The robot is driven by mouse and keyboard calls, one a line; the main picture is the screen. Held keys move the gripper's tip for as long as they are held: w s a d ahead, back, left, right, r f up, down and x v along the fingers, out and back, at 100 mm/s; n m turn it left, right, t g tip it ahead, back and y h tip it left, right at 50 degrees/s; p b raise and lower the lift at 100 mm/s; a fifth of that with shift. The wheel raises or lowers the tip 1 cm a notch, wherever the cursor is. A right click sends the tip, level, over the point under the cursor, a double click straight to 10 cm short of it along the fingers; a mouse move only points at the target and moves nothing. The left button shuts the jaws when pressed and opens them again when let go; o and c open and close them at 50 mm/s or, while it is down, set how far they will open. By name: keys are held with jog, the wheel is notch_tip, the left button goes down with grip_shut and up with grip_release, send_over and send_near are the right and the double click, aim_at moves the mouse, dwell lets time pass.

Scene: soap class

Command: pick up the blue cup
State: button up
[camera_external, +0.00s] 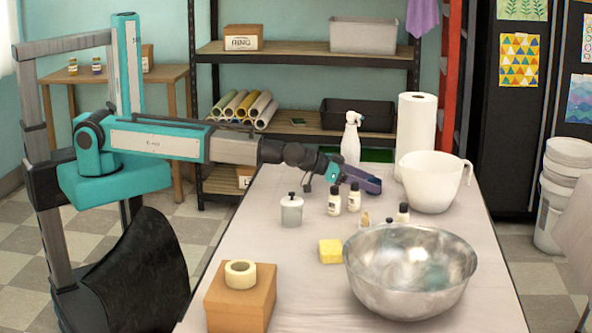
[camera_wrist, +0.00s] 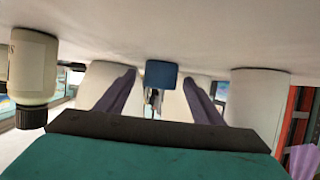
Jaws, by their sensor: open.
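My gripper (camera_external: 364,180) reaches over the table from the left in the external view, low near the back. Its two purple fingers (camera_wrist: 159,78) are spread apart in the wrist view, which looks upside down, with the tabletop along its upper edge. A small blue cup (camera_wrist: 161,74) stands on the table beyond the gripper, in line with the gap between the fingers. Nothing is held. How far the cup lies past the fingertips is hard to tell. I cannot make out the cup in the external view, where the gripper may hide it.
Small bottles (camera_external: 343,199) stand near the gripper; a dark-capped one (camera_wrist: 33,67) is left in the wrist view. A spray bottle (camera_external: 351,140), paper roll (camera_external: 416,135), white bowl (camera_external: 431,184), metal bowl (camera_external: 408,283), sponge (camera_external: 331,251) and taped-roll box (camera_external: 240,304) surround it.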

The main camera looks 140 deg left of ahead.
jog(key=shift+c, duration=0.5)
jog(key=c, duration=1)
jog(key=shift+r, duration=0.1)
jog(key=shift+r, duration=4.9)
